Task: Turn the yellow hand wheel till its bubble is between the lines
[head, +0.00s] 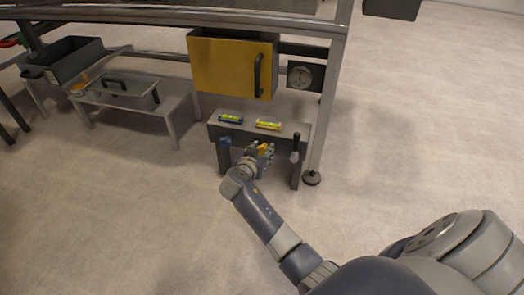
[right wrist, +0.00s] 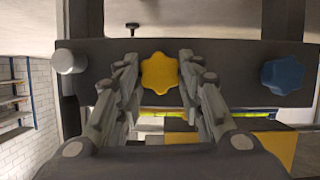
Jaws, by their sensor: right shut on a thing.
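The yellow hand wheel (head: 263,148) sits on the front of a low dark grey stand (head: 260,134) under the bench. In the right wrist view the yellow wheel (right wrist: 160,73), a lobed knob, lies between the two fingers of my right gripper (right wrist: 158,80). The right gripper (head: 258,156) is shut on it. The yellow-framed level vial (head: 268,125) lies on top of the stand; its bubble and lines are too small to read. My left gripper is in neither view.
A blue wheel (head: 224,143) and a blue-framed vial (head: 230,118) are on the stand's left side. A yellow door (head: 230,68) is above. The floor in front is clear.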

